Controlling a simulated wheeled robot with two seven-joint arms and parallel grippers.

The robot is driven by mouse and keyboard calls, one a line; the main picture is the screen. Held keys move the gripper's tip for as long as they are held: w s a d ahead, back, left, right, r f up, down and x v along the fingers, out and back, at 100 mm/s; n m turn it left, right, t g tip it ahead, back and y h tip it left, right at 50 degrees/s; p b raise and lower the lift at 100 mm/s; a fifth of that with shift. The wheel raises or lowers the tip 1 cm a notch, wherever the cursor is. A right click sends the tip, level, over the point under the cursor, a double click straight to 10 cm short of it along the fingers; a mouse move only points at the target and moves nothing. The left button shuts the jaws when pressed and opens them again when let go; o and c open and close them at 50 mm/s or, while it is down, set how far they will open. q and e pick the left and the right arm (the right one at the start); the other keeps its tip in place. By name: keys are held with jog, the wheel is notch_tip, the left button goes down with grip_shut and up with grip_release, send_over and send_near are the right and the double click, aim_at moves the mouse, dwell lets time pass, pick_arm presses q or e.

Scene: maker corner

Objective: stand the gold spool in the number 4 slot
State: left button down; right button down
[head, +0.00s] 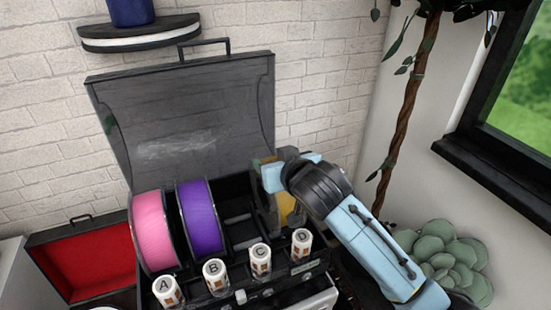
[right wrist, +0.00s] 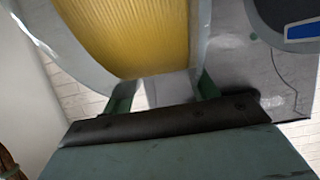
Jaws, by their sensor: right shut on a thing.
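The gold spool (head: 288,209) is upright at the right end of the open black case (head: 232,232), behind the post marked D (head: 302,243). I cannot tell if its bottom rests in the slot. My right gripper (head: 284,175) is shut on the spool's upper part. In the right wrist view the gold winding (right wrist: 135,38) fills the top, with the fingers (right wrist: 165,92) at its rim. The slot posts read A (head: 168,291), B (head: 215,273), C (head: 261,260) and D; no numbers show. My left gripper is not in view.
A pink spool (head: 154,232) stands behind A and a purple spool (head: 201,217) behind B. The slot behind C is empty. The raised case lid (head: 185,120) stands behind. A red-lined box (head: 85,262) is at left; a succulent (head: 445,258) is at right.

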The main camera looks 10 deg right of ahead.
dwell(0.4)
jog(key=shift+c, duration=2.2)
grip_release()
jog(key=shift+o, duration=0.4)
jog(key=shift+f, duration=0.25)
jog(key=v, duration=1.3)
jog(key=shift+s+r, duration=0.2)
jog(key=shift+r, duration=0.05)
